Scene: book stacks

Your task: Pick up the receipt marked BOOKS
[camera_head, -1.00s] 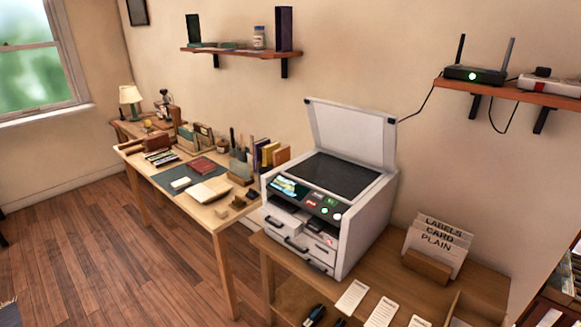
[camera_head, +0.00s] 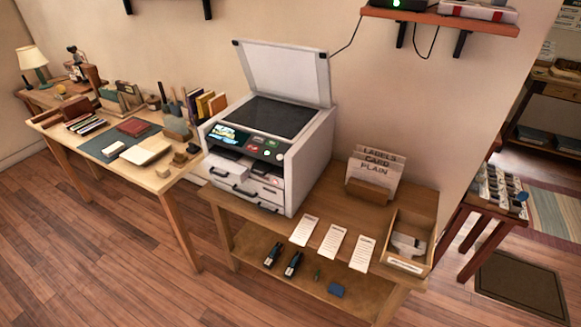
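Three white paper slips lie along the front edge of the wooden printer table (camera_head: 325,208): a left slip (camera_head: 304,230), a middle slip (camera_head: 331,242) and a right slip (camera_head: 362,253). Each carries small print that is too fine to read, so I cannot tell which one is marked BOOKS. They lie apart from each other and hang slightly at the edge. My gripper is not in view.
A printer-scanner (camera_head: 270,150) with raised lid stands on the same table. A lower shelf (camera_head: 310,280) holds small items. Open floor (camera_head: 120,270) lies in front.

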